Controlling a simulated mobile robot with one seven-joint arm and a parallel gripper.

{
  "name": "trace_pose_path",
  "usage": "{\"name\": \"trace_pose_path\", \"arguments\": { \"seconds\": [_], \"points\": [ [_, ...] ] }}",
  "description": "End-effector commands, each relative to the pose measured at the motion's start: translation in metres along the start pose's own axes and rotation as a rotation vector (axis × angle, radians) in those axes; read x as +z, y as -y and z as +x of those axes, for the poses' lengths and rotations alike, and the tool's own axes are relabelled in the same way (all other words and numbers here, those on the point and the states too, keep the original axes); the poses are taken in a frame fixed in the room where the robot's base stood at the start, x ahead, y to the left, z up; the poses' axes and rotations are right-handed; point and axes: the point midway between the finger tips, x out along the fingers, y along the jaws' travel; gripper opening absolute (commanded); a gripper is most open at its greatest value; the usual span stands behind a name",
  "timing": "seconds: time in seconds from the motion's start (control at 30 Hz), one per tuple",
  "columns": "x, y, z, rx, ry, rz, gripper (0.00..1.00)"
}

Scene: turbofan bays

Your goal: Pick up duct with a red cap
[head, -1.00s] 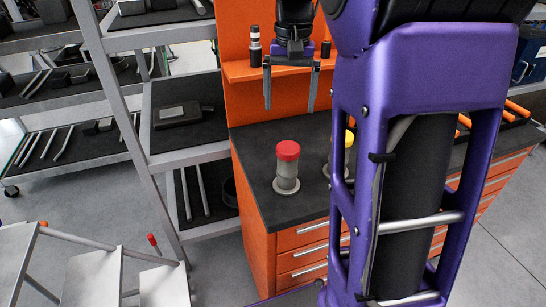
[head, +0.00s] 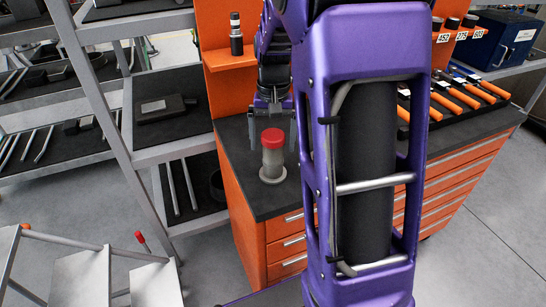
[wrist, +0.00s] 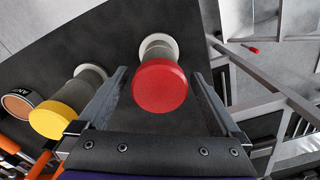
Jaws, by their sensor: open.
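The duct with a red cap (head: 273,158) stands upright on the dark top of the orange cabinet. It has a grey body and a pale round base flange. My gripper (head: 272,142) is open behind and around its upper part in the head view. In the wrist view the red cap (wrist: 160,87) lies between the two spread fingers (wrist: 164,88), with gaps to both sides. I cannot tell whether a finger touches it. A duct with a yellow cap (wrist: 62,112) stands left of the left finger in the wrist view; my arm hides it in the head view.
The orange cabinet's dark top (head: 235,180) is bare to the left of the red-capped duct. An orange back panel with a small shelf (head: 226,59) rises behind. Orange-handled tools (head: 460,97) lie at the right. A grey shelf rack (head: 115,120) stands close on the left.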

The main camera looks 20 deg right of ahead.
Motion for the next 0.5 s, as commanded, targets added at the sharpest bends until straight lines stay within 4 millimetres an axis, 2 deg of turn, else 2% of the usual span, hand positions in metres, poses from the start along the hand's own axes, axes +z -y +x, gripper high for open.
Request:
{"name": "trace_pose_path", "arguments": {
  "seconds": [0.1, 0.2, 0.5],
  "points": [
    [0.002, -0.001, 0.021, 0.001, 0.004, 0.001, 1.0],
    [0.002, -0.001, 0.031, 0.001, 0.003, 0.001, 1.0],
    [0.001, -0.001, 0.035, 0.0, 0.0, 0.0, 0.98]
  ]
}}
